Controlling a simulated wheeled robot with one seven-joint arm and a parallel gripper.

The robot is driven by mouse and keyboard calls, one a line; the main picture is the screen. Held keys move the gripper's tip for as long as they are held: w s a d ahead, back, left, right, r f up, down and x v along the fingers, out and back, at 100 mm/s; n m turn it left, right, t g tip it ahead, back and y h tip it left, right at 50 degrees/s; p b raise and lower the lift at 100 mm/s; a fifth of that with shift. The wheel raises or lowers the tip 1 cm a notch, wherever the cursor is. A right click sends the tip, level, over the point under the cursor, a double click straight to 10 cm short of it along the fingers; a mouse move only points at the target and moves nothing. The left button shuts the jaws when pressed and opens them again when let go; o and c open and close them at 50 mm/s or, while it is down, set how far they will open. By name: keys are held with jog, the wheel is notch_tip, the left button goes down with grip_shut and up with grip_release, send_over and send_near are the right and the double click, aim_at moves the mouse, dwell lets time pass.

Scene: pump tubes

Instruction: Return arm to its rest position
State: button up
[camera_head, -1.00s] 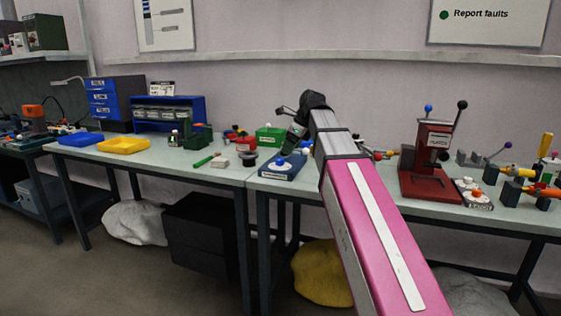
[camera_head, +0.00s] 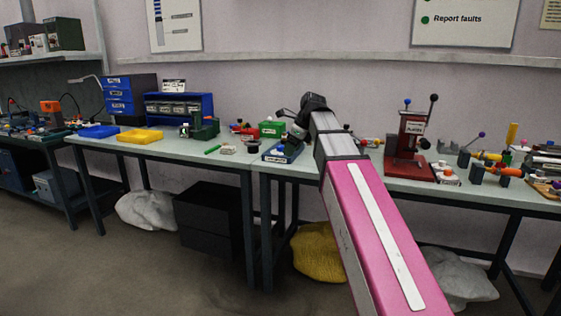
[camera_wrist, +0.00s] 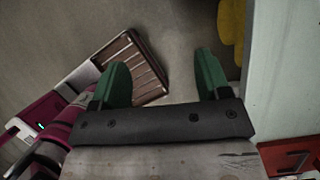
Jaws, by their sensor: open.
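My arm (camera_head: 375,225), with a pink link, reaches forward from the lower right of the head view and ends in a dark wrist (camera_head: 314,103). In the wrist view my gripper (camera_wrist: 160,68) has two green fingers spread wide apart.
The workbench (camera_head: 232,160) runs across the view; its pale edge (camera_wrist: 285,70) is right of the fingers in the wrist view. A red press (camera_head: 410,150) stands right of my arm. A yellow sack (camera_head: 318,252) lies underneath. Floor at front left is clear.

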jog(key=s+d+f+n+h, duration=0.1)
jog(key=s+d+f+n, duration=0.4)
jog(key=f, duration=0.9)
jog(key=s+d+f+n+g+h, duration=0.1)
jog(key=s+d+f+n, duration=0.3)
jog(key=f+n, duration=0.6)
jog(key=s+d+f+n+g+h, duration=0.1)
jog(key=s+d+f+n, duration=0.4)
jog(key=f, duration=1.4)
jog(key=s+n+h, duration=0.1)
jog(key=s+n, duration=0.1)
jog(key=shift+s+d+f, duration=0.3)
jog(key=shift+s+f, duration=0.1)
